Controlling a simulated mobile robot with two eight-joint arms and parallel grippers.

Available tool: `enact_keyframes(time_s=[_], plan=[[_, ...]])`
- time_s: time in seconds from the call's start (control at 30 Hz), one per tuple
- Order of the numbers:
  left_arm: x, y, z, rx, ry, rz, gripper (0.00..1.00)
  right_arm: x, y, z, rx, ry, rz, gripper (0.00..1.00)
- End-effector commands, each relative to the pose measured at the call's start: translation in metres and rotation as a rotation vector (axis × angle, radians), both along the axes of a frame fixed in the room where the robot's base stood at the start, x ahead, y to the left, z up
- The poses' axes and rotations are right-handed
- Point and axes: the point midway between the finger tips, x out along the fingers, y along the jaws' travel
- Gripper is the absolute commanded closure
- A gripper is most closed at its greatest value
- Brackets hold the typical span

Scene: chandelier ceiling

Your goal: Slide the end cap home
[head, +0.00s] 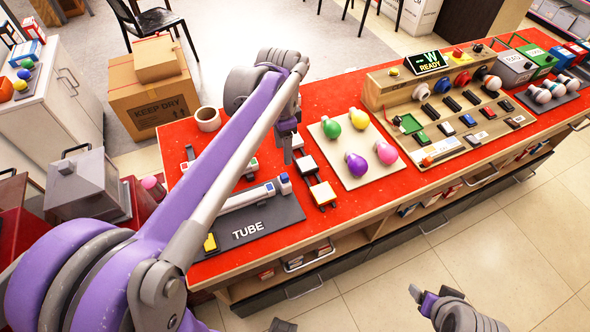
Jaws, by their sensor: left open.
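A pale tube (243,201) lies on a dark mat (276,217) lettered TUBE, on the red-topped counter. A small white-and-blue piece (285,184), which looks like the end cap, is at the tube's right end. I cannot tell whether it touches the tube or stands apart. My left gripper (287,157) points down above the counter, just behind that piece. It is open, and I see nothing held in it. My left arm crosses the view and hides part of the mat. My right gripper (422,295) is low over the floor, away from the counter; its jaws are unclear.
A small black rack with white and red blocks (322,193) stands right of the mat. A board of coloured bulbs (345,165) and a wooden control panel (446,112) with a "READY" display lie farther right.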

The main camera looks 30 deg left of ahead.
Motion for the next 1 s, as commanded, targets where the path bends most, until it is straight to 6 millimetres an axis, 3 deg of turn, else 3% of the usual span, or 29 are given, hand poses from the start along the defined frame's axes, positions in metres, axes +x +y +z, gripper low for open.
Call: enact_keyframes(time_s=[0.53,0.7,1.0], plan=[[0.0,-0.001,-0.09,0.0,-0.001,0.0,0.43,-0.003,0.0,-0.009,0.0,0.005,0.0,0.26],[0.0,-0.001,-0.103,0.0,-0.001,0.0,0.43,-0.003,0.0,-0.01,0.0,0.005,0.0,0.26],[0.0,-0.001,-0.105,0.0,-0.001,0.001,0.43,-0.003,0.0,-0.01,0.0,0.005,0.0,0.26]])
